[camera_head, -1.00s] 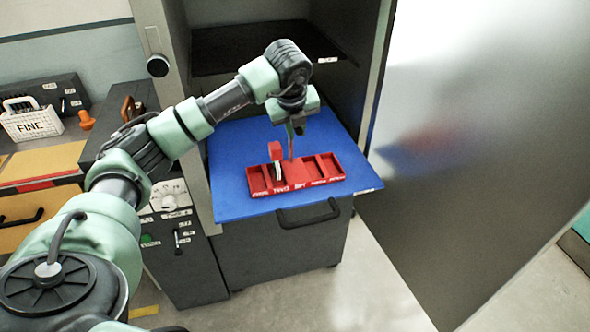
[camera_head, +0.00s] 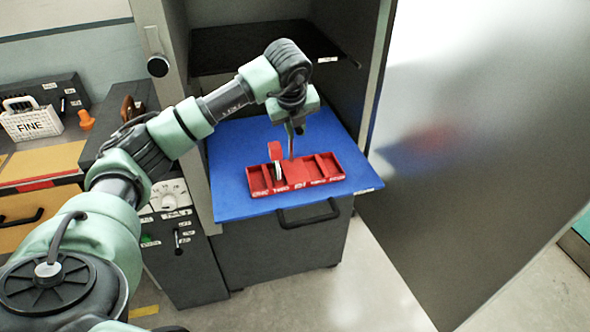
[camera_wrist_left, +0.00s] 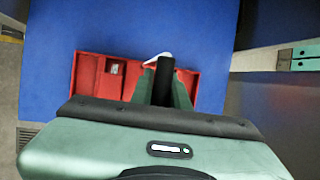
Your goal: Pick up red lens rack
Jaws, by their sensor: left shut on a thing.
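The red lens rack (camera_head: 258,181) is a long red tray with several compartments and pale lettering along its front. It rests on, or just above, the blue shelf surface; I cannot tell which. A red block with a pale lens (camera_head: 276,160) stands upright in its left part. My left gripper (camera_head: 291,156) points down onto the middle of the rack and is shut on it. In the left wrist view, the rack (camera_wrist_left: 88,75) shows on both sides of my left gripper (camera_wrist_left: 162,72), whose body hides its near side. My right gripper is not in view.
The blue pull-out shelf (camera_head: 232,150) has bare room around the rack. An open metal door (camera_head: 470,150) stands at the right. A white basket marked FINE (camera_head: 32,124) sits at the far left.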

